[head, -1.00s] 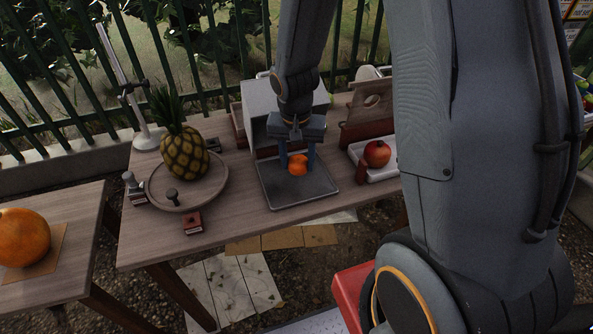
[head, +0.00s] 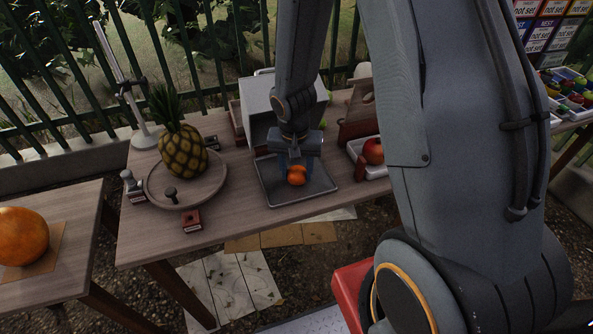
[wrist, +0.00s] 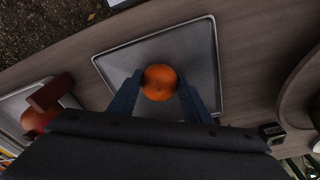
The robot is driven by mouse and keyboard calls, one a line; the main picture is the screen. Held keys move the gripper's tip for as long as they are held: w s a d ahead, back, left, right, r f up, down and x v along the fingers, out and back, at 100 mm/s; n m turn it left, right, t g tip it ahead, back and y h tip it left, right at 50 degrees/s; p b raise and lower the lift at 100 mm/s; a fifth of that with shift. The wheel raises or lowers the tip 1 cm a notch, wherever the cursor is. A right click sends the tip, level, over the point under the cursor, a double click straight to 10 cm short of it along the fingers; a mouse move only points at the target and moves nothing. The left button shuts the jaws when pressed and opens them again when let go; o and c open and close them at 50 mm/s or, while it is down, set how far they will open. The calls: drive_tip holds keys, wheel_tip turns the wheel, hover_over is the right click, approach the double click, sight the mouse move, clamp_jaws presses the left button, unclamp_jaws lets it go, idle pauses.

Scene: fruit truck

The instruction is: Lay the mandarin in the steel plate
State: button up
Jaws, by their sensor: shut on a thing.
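The mandarin (head: 297,176) is a small orange fruit between the blue fingers of my gripper (head: 290,171), over the middle of the steel plate. The steel plate (head: 318,190) is a square grey tray with a low rim on the wooden table. In the wrist view, the mandarin (wrist: 159,82) sits between both fingertips, with the plate (wrist: 198,50) behind it. My gripper (wrist: 158,90) is shut on the mandarin. I cannot tell whether the mandarin touches the plate.
A pineapple (head: 184,152) stands on a round board (head: 212,184) to the left. A grey box (head: 262,100) stands behind the plate. A red fruit (head: 373,151) lies in a white tray (head: 357,147) to the right. A big orange fruit (head: 22,236) is on the left table.

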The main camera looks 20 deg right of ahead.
sight(295, 176)
drive_tip(key=shift+f, duration=0.15)
drive_tip(key=o, duration=1.2)
drive_tip(key=shift+r+p, duration=0.3)
drive_tip(key=shift+r, duration=0.05)
wheel_tip(295, 176, up, 12)
drive_tip(key=s+b, duration=0.1)
drive_tip(key=b, duration=0.1)
drive_tip(key=s+n, duration=0.1)
drive_tip(key=s, duration=0.2)
drive_tip(key=s+n, duration=0.2)
drive_tip(key=s, duration=0.1)
drive_tip(key=s+r+n, duration=0.1)
drive_tip(key=s+n, duration=0.1)
drive_tip(key=s, duration=0.2)
drive_tip(key=shift+y, duration=0.4)
